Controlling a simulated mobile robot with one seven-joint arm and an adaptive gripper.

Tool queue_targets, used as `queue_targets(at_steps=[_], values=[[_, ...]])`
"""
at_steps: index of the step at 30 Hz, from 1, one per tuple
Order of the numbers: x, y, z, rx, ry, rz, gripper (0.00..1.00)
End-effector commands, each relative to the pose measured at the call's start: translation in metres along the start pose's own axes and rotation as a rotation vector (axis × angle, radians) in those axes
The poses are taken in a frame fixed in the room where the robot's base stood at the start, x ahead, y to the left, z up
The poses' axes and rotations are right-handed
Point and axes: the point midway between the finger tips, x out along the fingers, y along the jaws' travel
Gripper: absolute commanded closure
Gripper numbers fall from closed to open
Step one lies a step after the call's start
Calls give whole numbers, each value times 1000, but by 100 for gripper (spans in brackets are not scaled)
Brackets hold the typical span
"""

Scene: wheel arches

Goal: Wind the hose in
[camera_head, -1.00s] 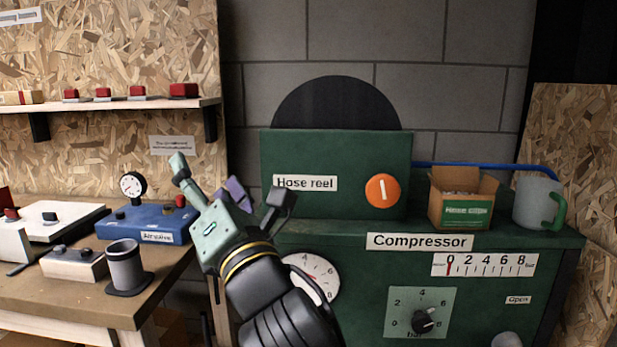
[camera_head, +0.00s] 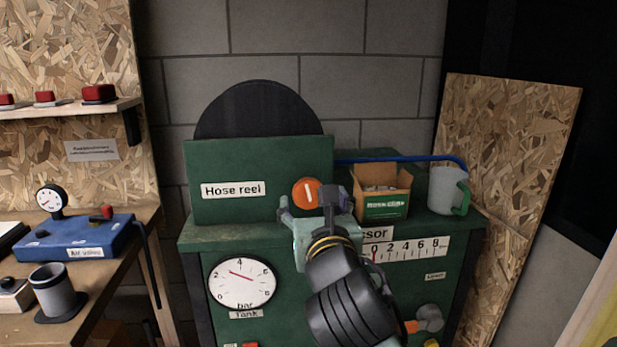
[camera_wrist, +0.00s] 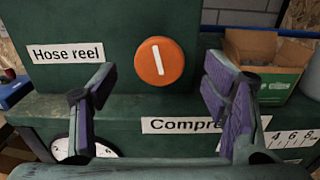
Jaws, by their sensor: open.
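The hose reel is a green box (camera_head: 230,155) labelled "Hose reel" with a dark disc (camera_head: 255,108) behind it, on top of the green compressor (camera_head: 205,232). An orange round knob (camera_head: 306,192) with a white upright mark sits at the right of its front. In the wrist view the knob (camera_wrist: 159,62) shows whole, ahead of and between my open fingers, apart from both. My gripper (camera_head: 318,203) is open and empty; in the wrist view its purple-padded fingers (camera_wrist: 160,95) stand wide apart. A blue hose (camera_head: 400,158) runs from behind the box to the right.
A cardboard box (camera_head: 382,192) and a grey mug (camera_head: 444,190) with a green handle stand right of the knob on the compressor. A tank dial (camera_head: 242,283) is below. A bench with a blue air valve unit (camera_head: 85,243) and grey cup (camera_head: 54,291) is at left.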

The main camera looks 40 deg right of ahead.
Motion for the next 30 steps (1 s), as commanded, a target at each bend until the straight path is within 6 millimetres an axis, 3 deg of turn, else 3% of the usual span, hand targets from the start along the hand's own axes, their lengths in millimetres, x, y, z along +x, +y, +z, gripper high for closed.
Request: queue_targets(at_steps=[6, 12, 22, 30], values=[[40, 1, 1, 2, 3, 2, 31], [58, 0, -1, 0, 1, 0, 31], [61, 1, -2, -1, -1, 0, 31], [61, 0, -1, 0, -1, 0, 49]])
